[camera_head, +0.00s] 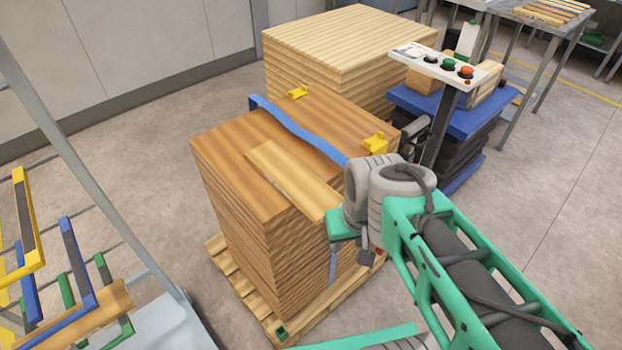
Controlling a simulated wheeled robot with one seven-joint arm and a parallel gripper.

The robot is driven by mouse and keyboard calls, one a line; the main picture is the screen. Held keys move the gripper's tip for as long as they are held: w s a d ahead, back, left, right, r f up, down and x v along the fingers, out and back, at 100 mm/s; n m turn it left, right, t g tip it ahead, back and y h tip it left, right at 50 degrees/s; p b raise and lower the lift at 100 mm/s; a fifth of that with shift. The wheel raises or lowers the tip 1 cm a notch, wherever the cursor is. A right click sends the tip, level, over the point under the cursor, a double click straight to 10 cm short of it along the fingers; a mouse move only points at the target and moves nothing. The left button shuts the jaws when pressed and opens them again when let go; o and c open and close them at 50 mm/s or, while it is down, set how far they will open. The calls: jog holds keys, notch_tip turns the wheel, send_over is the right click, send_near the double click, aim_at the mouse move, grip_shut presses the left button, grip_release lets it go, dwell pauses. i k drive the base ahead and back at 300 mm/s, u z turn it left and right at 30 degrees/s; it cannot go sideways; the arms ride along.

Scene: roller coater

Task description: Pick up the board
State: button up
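A light brown board (285,175) lies flat on top of a tall stack of darker brown boards (220,195). The stack stands on a wooden pallet (240,285). My gripper (334,262) is at the stack's right front side, near the right end of the light board. A grey finger points down past the stack's edge. My wrist and arm hide part of the stack's right side and the board's right end. I cannot tell whether the gripper touches the board, or whether it is open or shut.
A blue strip (295,128) and yellow blocks (375,143) lie on the stack. A paler stack (340,45) stands behind. A button panel (440,66) on a post and a blue platform (465,122) are at right. A rack (75,265) stands at left. Floor between is clear.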

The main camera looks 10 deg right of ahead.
aim_at(309, 193)
jog(key=k, duration=0.85)
jog(key=u, duration=1.45)
jog(key=i, duration=0.5)
